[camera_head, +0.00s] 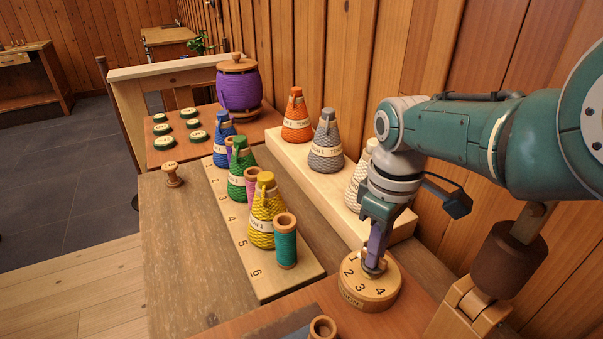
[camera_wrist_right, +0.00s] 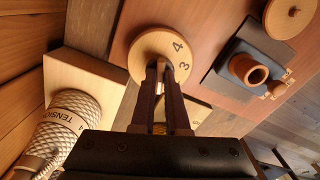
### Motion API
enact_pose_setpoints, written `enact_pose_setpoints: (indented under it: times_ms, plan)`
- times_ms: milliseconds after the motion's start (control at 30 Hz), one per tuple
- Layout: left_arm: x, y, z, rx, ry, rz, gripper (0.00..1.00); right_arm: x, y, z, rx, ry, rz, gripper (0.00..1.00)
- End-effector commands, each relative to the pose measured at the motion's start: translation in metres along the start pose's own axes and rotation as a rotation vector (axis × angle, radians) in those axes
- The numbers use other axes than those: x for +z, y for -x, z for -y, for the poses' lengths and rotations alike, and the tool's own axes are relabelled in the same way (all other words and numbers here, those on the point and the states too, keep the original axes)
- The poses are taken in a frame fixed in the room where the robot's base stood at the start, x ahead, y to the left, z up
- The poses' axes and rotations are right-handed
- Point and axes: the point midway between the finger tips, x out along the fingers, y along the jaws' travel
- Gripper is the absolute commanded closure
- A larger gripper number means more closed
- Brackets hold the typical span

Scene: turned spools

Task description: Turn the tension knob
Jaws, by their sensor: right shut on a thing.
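The tension knob (camera_head: 370,285) is a round wooden dial at the front of the table, with the numbers 1 to 4 on its top and lettering on its side. My right gripper (camera_head: 374,264) reaches down onto it from above and is shut on the grip at its centre. In the right wrist view the dial (camera_wrist_right: 148,45) shows 3 and 4, and the fingers (camera_wrist_right: 162,75) hide its middle. My left gripper is not in view.
A numbered board (camera_head: 275,287) holds blue, green and yellow cones (camera_head: 262,222) and a teal spool (camera_head: 286,248). Orange, grey and white cones stand on a pale ledge (camera_head: 400,230) by the wall. A purple barrel (camera_head: 239,88) and several green discs stand at the back.

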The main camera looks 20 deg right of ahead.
Motion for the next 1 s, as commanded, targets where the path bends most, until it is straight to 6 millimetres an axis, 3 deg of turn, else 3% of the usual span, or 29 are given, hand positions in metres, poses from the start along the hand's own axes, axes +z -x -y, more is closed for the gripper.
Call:
enact_pose_setpoints:
  times_ms: [767, 800, 1000]
  plan:
    - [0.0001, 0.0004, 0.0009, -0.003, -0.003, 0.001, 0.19, 0.0008, -0.0004, 0.0000, 0.000, -0.107, 0.002, 1.00]
    - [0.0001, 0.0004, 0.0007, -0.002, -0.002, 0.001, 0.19, 0.0007, -0.0004, 0.0000, 0.000, -0.107, 0.002, 0.85]
    - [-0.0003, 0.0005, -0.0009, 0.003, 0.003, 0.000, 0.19, 0.0005, -0.0002, 0.0001, 0.000, -0.106, 0.001, 0.63]
